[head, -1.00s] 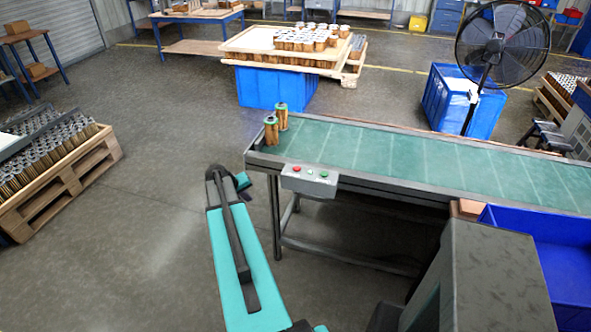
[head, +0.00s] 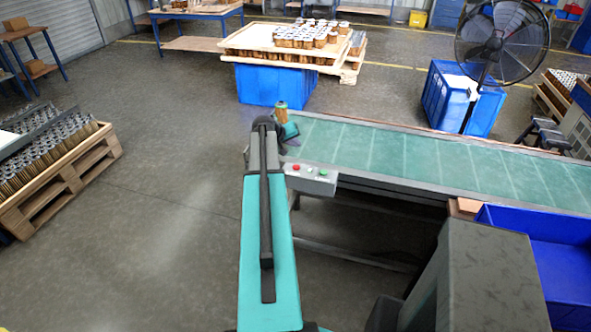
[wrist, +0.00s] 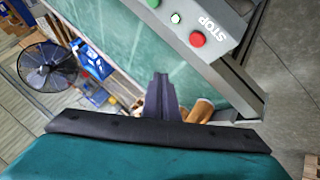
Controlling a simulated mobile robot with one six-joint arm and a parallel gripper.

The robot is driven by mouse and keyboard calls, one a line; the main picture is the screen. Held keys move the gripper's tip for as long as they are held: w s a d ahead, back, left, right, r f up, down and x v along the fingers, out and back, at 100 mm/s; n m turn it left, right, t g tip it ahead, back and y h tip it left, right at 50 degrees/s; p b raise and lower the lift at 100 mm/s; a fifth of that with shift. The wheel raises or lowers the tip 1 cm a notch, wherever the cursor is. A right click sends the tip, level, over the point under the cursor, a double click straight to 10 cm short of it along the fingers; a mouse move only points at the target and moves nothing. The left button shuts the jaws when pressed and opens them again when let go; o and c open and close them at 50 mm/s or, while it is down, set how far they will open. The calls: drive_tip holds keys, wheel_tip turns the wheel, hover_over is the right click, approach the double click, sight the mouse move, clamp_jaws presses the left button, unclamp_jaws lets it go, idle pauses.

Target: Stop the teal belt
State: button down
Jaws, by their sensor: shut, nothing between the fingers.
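The teal belt (head: 400,155) runs from the middle to the right of the head view; it also shows in the wrist view (wrist: 120,40). A grey control box (head: 311,180) is on its near side, with a red button (head: 296,167) and a green button (head: 323,172). In the wrist view the red button (wrist: 197,39) sits beside the word STOP. My gripper (wrist: 160,78) is shut and empty, apart from the box. In the head view it is over the belt's left end, mostly behind my arm. A brown cartridge (head: 281,112) stands at that end.
A brown cartridge (wrist: 199,112) shows close beside my fingers in the wrist view. A blue bin (head: 540,245) is at the right. A fan (head: 500,45) stands behind the belt. A pallet of cartridges (head: 75,165) is at the left, with clear floor between.

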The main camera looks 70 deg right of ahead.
drive_tip(key=shift+f, duration=0.15)
drive_tip(key=b, duration=0.1)
hover_over(295, 168)
drive_tip(key=shift+a+f, duration=0.15)
drive_tip(key=shift+f, duration=2.45)
drive_tip(key=shift+f+b, duration=1.3)
drive_tip(key=shift+f, duration=0.45)
drive_tip(key=shift+f+b, duration=0.85)
drive_tip(key=shift+b, duration=0.2)
drive_tip(key=shift+r, duration=0.85)
drive_tip(key=shift+r, duration=0.1)
drive_tip(key=shift+r+p, duration=1)
drive_tip(key=shift+r, duration=1.45)
